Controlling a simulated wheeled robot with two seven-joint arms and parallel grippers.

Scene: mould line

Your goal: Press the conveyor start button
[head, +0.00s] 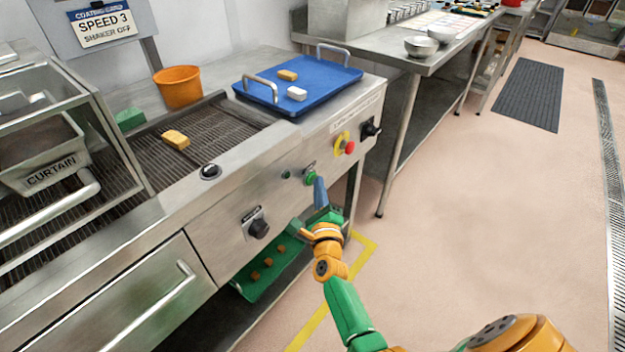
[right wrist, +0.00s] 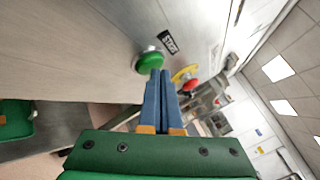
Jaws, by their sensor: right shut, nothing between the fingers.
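The green start button (head: 311,178) sits on the steel front panel of the conveyor machine, with a small dark label above it. In the right wrist view the round green button (right wrist: 149,61) shows beside a tag reading START. My right gripper (head: 319,181) is shut and empty, its blue fingers together. Its tips are right at the button, just to its right in the head view. In the right wrist view the fingertips (right wrist: 161,73) overlap the button's lower right edge. I cannot tell whether they touch it. My left gripper is not in view.
A red emergency button on a yellow ring (head: 344,144) and a black switch (head: 371,128) lie right of the start button. A black knob (head: 258,228) is lower left. A blue tray (head: 330,88) stands above. A green tray (head: 262,288) with brown pieces lies below. Open floor is at right.

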